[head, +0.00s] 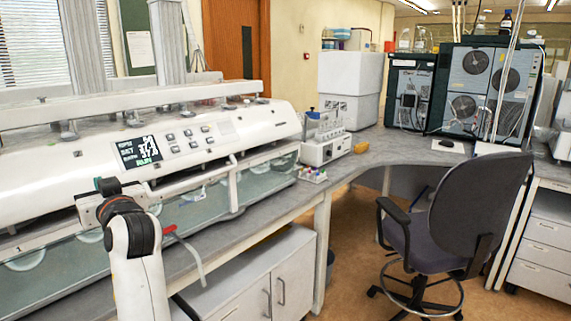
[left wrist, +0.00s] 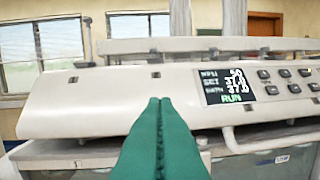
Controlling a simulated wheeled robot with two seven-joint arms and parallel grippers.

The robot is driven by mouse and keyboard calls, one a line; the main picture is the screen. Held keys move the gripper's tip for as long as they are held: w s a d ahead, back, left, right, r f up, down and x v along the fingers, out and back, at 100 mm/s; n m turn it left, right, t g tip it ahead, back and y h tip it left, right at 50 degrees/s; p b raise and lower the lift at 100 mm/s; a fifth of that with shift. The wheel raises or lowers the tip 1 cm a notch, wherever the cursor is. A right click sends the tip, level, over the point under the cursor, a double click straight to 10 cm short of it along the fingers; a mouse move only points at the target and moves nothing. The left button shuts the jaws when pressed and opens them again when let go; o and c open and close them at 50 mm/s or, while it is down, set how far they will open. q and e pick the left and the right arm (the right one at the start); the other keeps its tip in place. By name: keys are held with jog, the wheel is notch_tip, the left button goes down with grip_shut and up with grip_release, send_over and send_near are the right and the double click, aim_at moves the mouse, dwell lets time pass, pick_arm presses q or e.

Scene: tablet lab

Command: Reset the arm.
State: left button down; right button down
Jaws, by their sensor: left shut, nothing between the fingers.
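My left arm rises from the bottom left of the head view, in front of a long white lab machine (head: 75,185). My left gripper (left wrist: 160,101) shows in the left wrist view as two green fingers pressed together, shut and empty. They point at the front of the machine (left wrist: 110,105). Whether they touch it I cannot tell. The machine's display (head: 138,152) reads RUN at the bottom; it also shows in the left wrist view (left wrist: 228,85), right of the fingertips. My right gripper is in neither view.
A grey bench (head: 395,147) runs along the machine and turns right. A small white device (head: 325,148) stands on it. An office chair (head: 478,205) stands on the floor at the right. White cabinets (head: 250,285) are below the bench. Dark instruments (head: 478,85) stand at the back right.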

pick_arm(q)
jog(key=s+d+f+m+g+h, duration=0.1)
jog(key=s+d+f+m+h, duration=0.2)
jog(key=f, duration=0.7)
jog(key=s+d+f+m+g+h, duration=0.1)
jog(key=s+f+h, duration=0.1)
jog(key=s+f, duration=0.5)
jog(key=s+d+f+m+g+h, duration=0.1)
jog(key=s+d+f+m+h, duration=0.15)
jog(key=f, duration=0.95)
jog(key=s+d+f+m+g+h, duration=0.2)
jog(key=s+d+f+g+h, duration=0.25)
jog(key=s, duration=0.75)
jog(key=s+d+f+m+g+h, duration=0.25)
jog(key=s+d+f, duration=0.25)
jog(key=s+f, duration=0.5)
notch_tip(320, 180, down, 24)
jog(key=s+g, duration=0.1)
jog(key=s, duration=0.2)
jog(key=s+a+f+g, duration=0.1)
jog(key=s+a+f, duration=0.2)
jog(key=s+f, duration=1.3)
jog(key=shift+a+g+y, duration=0.15)
jog(key=shift+g+y, duration=0.15)
jog(key=shift+y, duration=0.15)
